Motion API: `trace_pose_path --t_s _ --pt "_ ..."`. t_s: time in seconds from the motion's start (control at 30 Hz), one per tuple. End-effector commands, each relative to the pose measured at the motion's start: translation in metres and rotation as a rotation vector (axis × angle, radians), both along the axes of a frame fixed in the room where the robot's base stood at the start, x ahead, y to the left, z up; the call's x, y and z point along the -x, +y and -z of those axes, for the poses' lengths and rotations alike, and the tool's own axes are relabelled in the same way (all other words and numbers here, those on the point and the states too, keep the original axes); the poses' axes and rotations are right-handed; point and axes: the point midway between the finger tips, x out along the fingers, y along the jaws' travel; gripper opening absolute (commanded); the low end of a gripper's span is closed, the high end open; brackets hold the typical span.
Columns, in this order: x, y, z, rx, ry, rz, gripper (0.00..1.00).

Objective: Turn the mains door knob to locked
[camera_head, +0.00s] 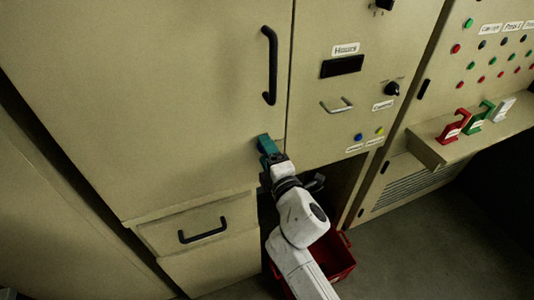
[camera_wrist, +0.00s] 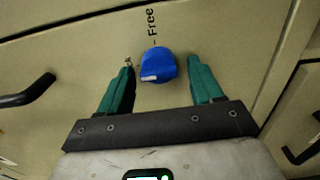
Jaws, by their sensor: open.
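A round blue knob (camera_wrist: 158,65) with a white mark on its lower left edge sits on the beige cabinet front in the wrist view. The word "Free" (camera_wrist: 150,22) is printed above it, with a short dash towards the knob. My gripper (camera_wrist: 161,80) is open, with one green finger on each side of the knob and a gap visible on both sides. In the head view my gripper (camera_head: 268,146) is at the lower right of the large cabinet door (camera_head: 180,90) and hides the knob. Any locked marking cannot be read.
The door has a long black handle (camera_head: 270,65); a drawer with a black handle (camera_head: 203,231) lies below. A panel with a slot (camera_head: 342,67) and small knobs is to the right. A red crate (camera_head: 340,262) stands on the floor beside my arm. Red and green hooks (camera_head: 455,125) stand on a right-hand ledge.

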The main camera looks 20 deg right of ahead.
Motion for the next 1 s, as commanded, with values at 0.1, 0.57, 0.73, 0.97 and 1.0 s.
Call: trace_pose_path --t_s 0.1,0.57,0.73,0.97,1.0 --pt "0.002 0.000 0.000 -0.001 0.000 0.000 0.66" --pt "0.076 0.001 0.002 -0.001 0.002 -0.001 0.66" --pt "0.098 0.000 0.002 0.000 0.001 -0.001 0.66" --pt "0.108 0.000 0.000 0.000 0.000 0.000 0.66" --pt "0.108 0.000 0.000 0.000 0.000 0.000 0.66"
